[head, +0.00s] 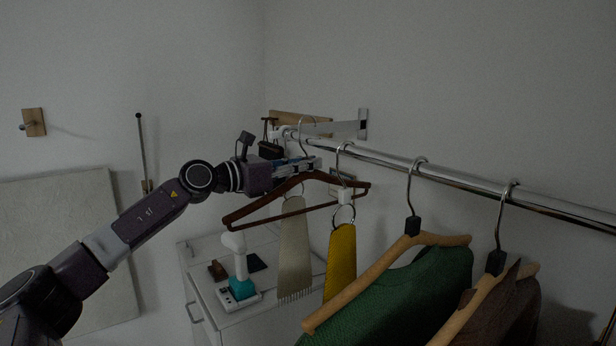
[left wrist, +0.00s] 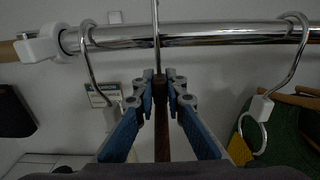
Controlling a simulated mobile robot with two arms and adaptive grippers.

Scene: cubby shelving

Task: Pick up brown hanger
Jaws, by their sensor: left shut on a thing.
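My right gripper is not in view.
The rail (head: 450,172) also carries a hook with a yellow scarf (head: 340,262), a pale scarf (head: 295,245), and wooden hangers with a green garment (head: 425,290) and a brown garment (head: 505,310). A white cabinet (head: 205,300) with small items stands below.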

